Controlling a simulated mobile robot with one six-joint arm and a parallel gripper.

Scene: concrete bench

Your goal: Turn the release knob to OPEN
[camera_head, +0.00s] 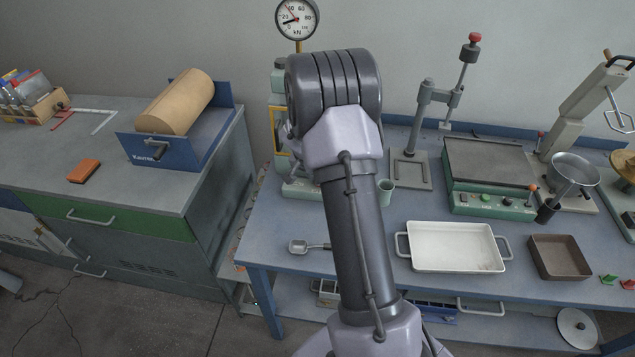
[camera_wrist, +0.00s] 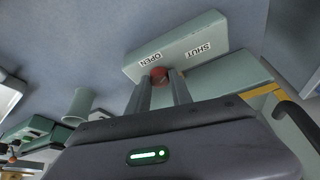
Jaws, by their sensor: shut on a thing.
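The release knob (camera_wrist: 158,73) is a small red knob on the pale green base (camera_wrist: 190,47) in the wrist view. The label OPEN (camera_wrist: 142,60) is just to its left and the label SHUT (camera_wrist: 200,49) is further to its right. Both labels look upside down. My gripper (camera_wrist: 160,82) is shut on the knob, with one finger on each side. Which label the knob points to cannot be told. In the head view my arm hides the knob and the gripper; part of the pale green press (camera_head: 279,85) shows beside the arm, below a round kN gauge (camera_head: 297,18).
A green cup (camera_head: 386,191) stands close right of my arm on the blue bench (camera_head: 290,225). A metal scoop (camera_head: 303,247), a white tray (camera_head: 455,247) and a brown tray (camera_head: 560,257) lie in front. A stand (camera_head: 431,118) and a green hotplate (camera_head: 490,165) are further right.

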